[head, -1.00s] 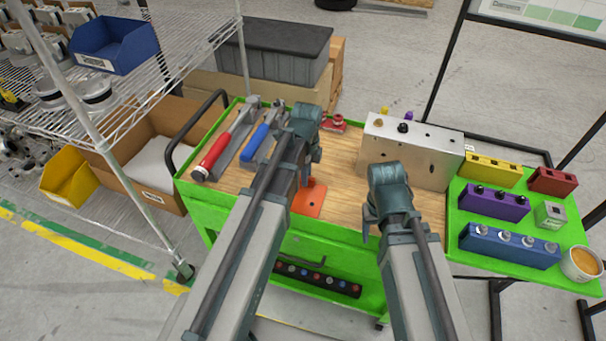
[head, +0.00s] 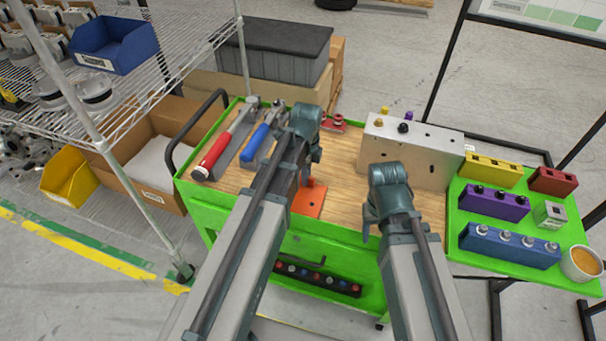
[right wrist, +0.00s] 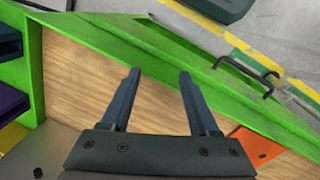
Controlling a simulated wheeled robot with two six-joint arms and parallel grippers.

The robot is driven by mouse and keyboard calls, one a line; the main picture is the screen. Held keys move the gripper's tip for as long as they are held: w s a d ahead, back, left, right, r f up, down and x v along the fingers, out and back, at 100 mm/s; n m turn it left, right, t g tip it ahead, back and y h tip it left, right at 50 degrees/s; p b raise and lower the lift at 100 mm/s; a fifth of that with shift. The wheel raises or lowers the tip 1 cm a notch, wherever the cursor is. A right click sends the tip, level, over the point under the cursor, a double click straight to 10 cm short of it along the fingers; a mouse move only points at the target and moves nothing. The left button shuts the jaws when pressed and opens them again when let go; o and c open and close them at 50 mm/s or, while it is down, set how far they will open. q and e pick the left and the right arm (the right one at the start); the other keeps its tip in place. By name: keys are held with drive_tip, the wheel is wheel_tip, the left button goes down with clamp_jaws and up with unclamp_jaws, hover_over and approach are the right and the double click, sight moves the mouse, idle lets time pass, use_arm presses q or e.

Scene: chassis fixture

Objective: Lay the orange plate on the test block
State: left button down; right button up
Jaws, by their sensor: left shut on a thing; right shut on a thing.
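The orange plate (head: 308,203) is at the front edge of the wooden cart top, below my left gripper. It has a small orange upright part at its far side. My left gripper (head: 313,172) is shut on that part; my arm hides some of it. I cannot tell whether the plate is lifted. The plate also shows in the right wrist view (right wrist: 258,146). The silver test block (head: 430,155) stands at the cart's right, with holes in its face. My right gripper (head: 368,234) is in front of the block; in the right wrist view its fingers (right wrist: 159,75) stand apart with nothing seen between.
Red and blue handled clamps (head: 212,155) lie on the cart's left. A red part (head: 333,123) is behind my left gripper. A green side tray (head: 456,197) at right carries coloured blocks and a bowl (head: 581,263). Bare wood (head: 345,160) lies between plate and block.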

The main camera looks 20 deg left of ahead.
use_arm(q)
drive_tip(key=shift+f, duration=0.6)
use_arm(e)
drive_tip(key=shift+s+d+f, duration=0.15)
drive_tip(key=shift+s+f, duration=0.45)
drive_tip(key=shift+s, duration=0.1)
use_arm(q)
drive_tip(key=shift+w+d+r+p, duration=0.25)
drive_tip(key=shift+d+r+p, duration=0.3)
drive_tip(key=shift+p, duration=0.35)
drive_tip(key=shift+w+r+p, duration=0.15)
drive_tip(key=shift+r+p, duration=0.15)
drive_tip(key=shift+p, duration=0.05)
drive_tip(key=shift+r+p, duration=1.1)
drive_tip(key=shift+r, duration=0.1)
drive_tip(key=shift+a+r+p, duration=0.15)
drive_tip(key=shift+r+p, duration=0.75)
drive_tip(key=shift+p, duration=0.05)
use_arm(e)
wheel_tip(320, 180, up, 6)
drive_tip(key=w, duration=0.1)
drive_tip(key=shift+w, duration=0.3)
use_arm(q)
drive_tip(key=shift+a, duration=0.1)
use_arm(e)
drive_tip(key=shift+d, duration=0.1)
drive_tip(key=shift+d+g, duration=0.1)
drive_tip(key=shift+g, duration=0.2)
